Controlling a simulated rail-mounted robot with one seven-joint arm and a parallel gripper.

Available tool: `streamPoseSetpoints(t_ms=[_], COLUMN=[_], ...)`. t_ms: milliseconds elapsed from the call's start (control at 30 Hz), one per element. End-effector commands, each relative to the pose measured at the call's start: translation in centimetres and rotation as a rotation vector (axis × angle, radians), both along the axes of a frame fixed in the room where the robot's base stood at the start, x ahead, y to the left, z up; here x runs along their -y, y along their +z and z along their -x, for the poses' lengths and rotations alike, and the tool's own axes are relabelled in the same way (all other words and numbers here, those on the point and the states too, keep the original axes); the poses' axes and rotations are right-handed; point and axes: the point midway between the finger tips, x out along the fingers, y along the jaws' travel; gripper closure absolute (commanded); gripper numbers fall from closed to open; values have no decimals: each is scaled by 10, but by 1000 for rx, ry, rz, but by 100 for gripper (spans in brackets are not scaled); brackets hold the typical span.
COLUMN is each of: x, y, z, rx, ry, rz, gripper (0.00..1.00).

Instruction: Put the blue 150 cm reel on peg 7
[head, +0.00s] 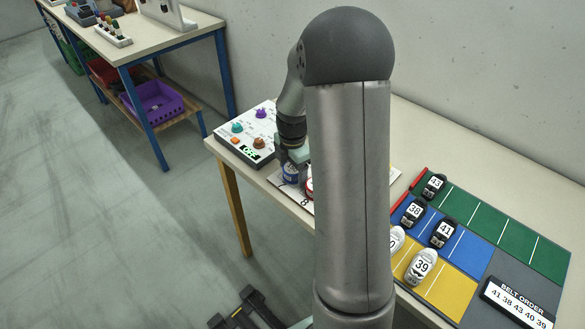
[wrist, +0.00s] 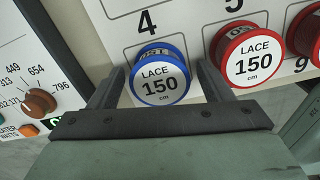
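The blue reel (wrist: 160,82), labelled "LACE 150 cm", stands label-up on the white peg board (wrist: 150,12), below the printed 4. It also shows in the head view (head: 290,173), under my gripper. My gripper (wrist: 160,72) is open around the reel, one finger on each side, with a narrow gap to each. The peg under the reel and any number printed there are hidden. In the head view my arm covers much of the board.
A red 150 cm reel (wrist: 245,57) stands close to the right finger, with another red reel (wrist: 307,32) by the printed 9. A dial panel (head: 252,132) is left of the board. Numbered shoes (head: 421,266) lie on coloured mats to the right.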

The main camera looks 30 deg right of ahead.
Motion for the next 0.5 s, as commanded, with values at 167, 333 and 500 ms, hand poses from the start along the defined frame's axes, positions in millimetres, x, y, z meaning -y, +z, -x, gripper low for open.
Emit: streamPoseSetpoints(t_ms=[167,333,500], x=[0,0,1], y=[1,18,48], z=[0,0,-1], rx=[0,1,6], ry=[0,1,-1], rz=[0,0,2], gripper=[27,27,27])
